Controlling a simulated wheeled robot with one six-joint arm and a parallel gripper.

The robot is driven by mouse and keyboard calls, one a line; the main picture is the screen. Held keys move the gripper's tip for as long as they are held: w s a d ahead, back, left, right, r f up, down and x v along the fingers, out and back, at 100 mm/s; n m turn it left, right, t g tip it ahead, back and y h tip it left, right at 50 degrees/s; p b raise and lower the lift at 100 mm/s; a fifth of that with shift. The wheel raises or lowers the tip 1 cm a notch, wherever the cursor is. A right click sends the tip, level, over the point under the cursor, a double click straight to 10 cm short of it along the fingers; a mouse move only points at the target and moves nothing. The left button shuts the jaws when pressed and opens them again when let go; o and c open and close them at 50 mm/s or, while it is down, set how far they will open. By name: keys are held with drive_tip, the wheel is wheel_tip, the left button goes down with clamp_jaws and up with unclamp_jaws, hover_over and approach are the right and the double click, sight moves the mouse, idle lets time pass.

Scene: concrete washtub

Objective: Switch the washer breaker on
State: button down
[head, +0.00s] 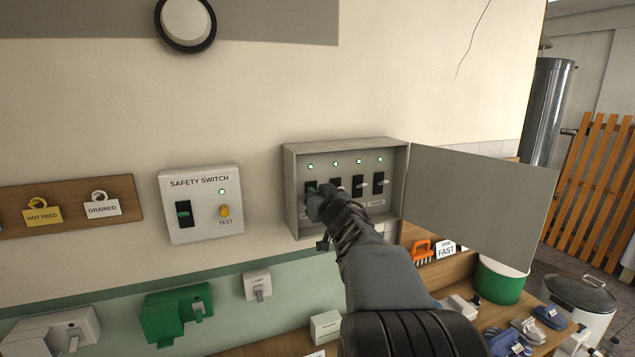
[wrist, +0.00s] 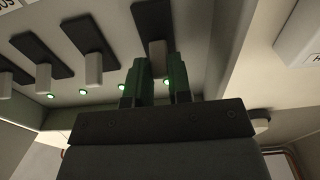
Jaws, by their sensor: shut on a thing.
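The breaker box (head: 292,200) is on the wall with its grey door (head: 480,198) swung open to the right. Inside is a row of black breakers with pale levers, each with a lit green lamp. My gripper (head: 318,198) is at the leftmost breaker (head: 311,187) and hides most of it. In the wrist view, which looks upside down, my gripper (wrist: 159,68) has its green fingers closed on the lever of the end breaker (wrist: 152,22). I cannot read which label belongs to this breaker.
A safety switch box (head: 201,205) with a yellow test button is left of the breaker box. A tag board (head: 70,205) hangs farther left. Sockets with plugs, including a green one (head: 177,312), are below. A cluttered shelf with an orange brush (head: 422,251) is at lower right.

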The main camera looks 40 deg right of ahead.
idle(0.3)
drive_tip(key=c, duration=1)
unclamp_jaws()
drive_tip(key=shift+c, duration=0.2)
drive_tip(key=shift+s, duration=0.1)
drive_tip(key=v, duration=1.3)
drive_tip(key=shift+s, duration=0.35)
